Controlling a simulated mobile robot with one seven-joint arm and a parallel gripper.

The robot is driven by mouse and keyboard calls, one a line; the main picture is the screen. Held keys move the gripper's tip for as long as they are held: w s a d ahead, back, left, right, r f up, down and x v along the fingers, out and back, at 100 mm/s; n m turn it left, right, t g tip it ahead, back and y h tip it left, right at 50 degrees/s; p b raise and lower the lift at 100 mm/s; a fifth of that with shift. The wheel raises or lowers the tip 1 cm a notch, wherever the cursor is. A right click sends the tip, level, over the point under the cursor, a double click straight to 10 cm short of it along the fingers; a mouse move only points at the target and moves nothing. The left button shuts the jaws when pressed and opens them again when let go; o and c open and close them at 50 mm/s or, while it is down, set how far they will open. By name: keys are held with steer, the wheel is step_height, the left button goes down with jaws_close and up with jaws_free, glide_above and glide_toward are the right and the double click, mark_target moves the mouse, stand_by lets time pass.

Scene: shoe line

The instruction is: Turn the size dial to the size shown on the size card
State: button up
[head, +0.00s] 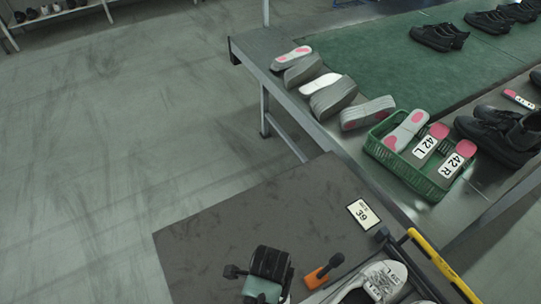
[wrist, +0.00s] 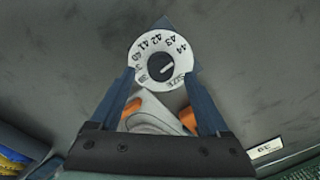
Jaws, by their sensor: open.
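The size card (head: 362,214) lies on the dark table in the head view and reads 39. Its edge also shows upside down at the lower right of the wrist view (wrist: 265,149). The size dial (wrist: 157,43) is a white numbered disc with a black knob (wrist: 155,73) in the middle. A white mark on the knob slants up and right, roughly toward the 44 side; its exact setting is unclear. My gripper (wrist: 160,72) is open, its blue fingers on either side of the dial's lower part. I cannot tell whether they touch. The dial is not distinguishable in the head view.
An orange, black-ended tool (head: 322,272) and white shoes (head: 385,282) are near the table's front. A yellow bar (head: 440,262) runs at the right. A green crate (head: 405,172) with insoles stands on the conveyor side. The table's left part (head: 215,240) is clear.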

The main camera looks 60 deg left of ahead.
steer(key=shift+f, duration=1.35)
jaws_close()
